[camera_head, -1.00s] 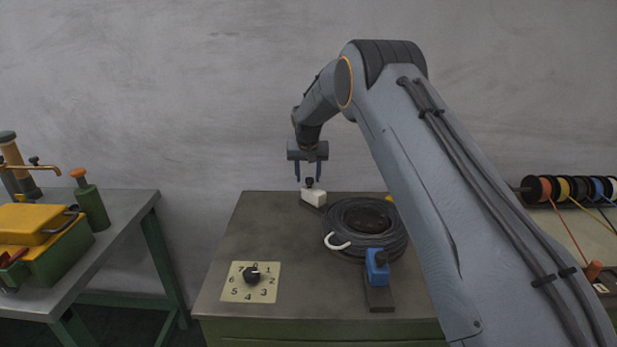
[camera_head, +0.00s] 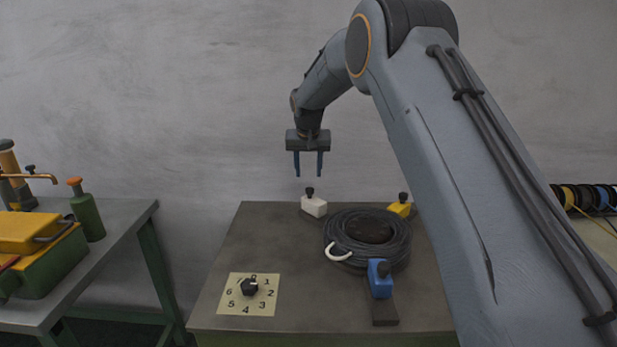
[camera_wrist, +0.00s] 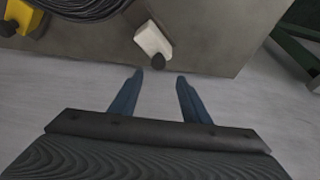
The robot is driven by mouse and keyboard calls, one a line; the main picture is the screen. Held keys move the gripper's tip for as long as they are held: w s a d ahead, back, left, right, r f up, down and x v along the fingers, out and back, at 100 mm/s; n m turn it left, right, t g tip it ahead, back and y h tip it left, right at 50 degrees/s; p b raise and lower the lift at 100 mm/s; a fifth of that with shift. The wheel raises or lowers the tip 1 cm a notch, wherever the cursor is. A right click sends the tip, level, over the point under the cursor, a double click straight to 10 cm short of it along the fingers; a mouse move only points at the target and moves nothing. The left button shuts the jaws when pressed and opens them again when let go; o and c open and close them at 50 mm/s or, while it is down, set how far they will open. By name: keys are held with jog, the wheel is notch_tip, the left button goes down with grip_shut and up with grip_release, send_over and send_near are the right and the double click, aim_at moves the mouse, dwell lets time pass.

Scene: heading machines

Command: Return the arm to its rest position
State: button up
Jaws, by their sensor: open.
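My gripper (camera_head: 308,170) is open and empty in the head view. It hangs in the air above the far edge of the workbench (camera_head: 255,235), over a white block with a black knob (camera_head: 314,206). A gap shows between the fingertips and the knob. In the wrist view, the two blue fingers of my gripper (camera_wrist: 158,75) are spread apart with nothing between them. The white block (camera_wrist: 152,38) shows beyond them near the bench edge. My arm crosses the right side of the head view and hides part of the bench.
On the bench are a black cable coil (camera_head: 367,238), a blue block (camera_head: 380,280), a yellow block (camera_head: 401,208) and a numbered dial (camera_head: 249,291). A left table holds a yellow-topped green box (camera_head: 45,245). Wire spools (camera_head: 590,197) are at right. The back wall is bare.

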jog(key=shift+s, duration=0.15)
jog(key=s+d+f+g, duration=0.1)
jog(key=s+d, duration=0.3)
jog(key=s, duration=1.1)
jog(key=s+d+f+g, duration=0.1)
jog(key=s+d+f, duration=0.2)
jog(key=s, duration=1.3)
jog(key=s+d+f+g, duration=0.1)
jog(key=s+d+f, duration=0.2)
jog(key=s+d, duration=0.4)
jog(key=shift+s+n, duration=0.4)
jog(key=shift+s, duration=4.2)
jog(key=shift+r, duration=0.1)
